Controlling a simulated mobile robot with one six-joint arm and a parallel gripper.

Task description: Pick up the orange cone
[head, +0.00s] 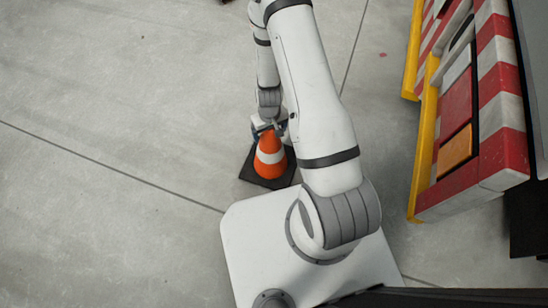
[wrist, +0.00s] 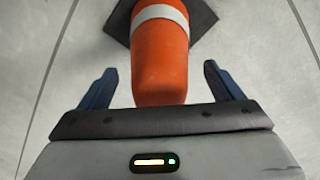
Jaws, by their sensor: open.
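The orange cone (head: 270,160) with a white band and a dark square base stands upright on the concrete floor, just in front of my white base. In the wrist view the cone (wrist: 160,60) fills the upper middle, its tip end close to my gripper's palm. My gripper (wrist: 159,85) is open, with one dark blue finger on each side of the cone's upper part. Gaps show between the cone and both fingers. In the head view my gripper (head: 270,127) is at the cone's top and partly hidden by my arm.
A truck side with red and white stripes (head: 500,85) and a yellow edge (head: 425,120) stands to the right. The grey concrete floor (head: 110,120) to the left is clear, with thin joint lines.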

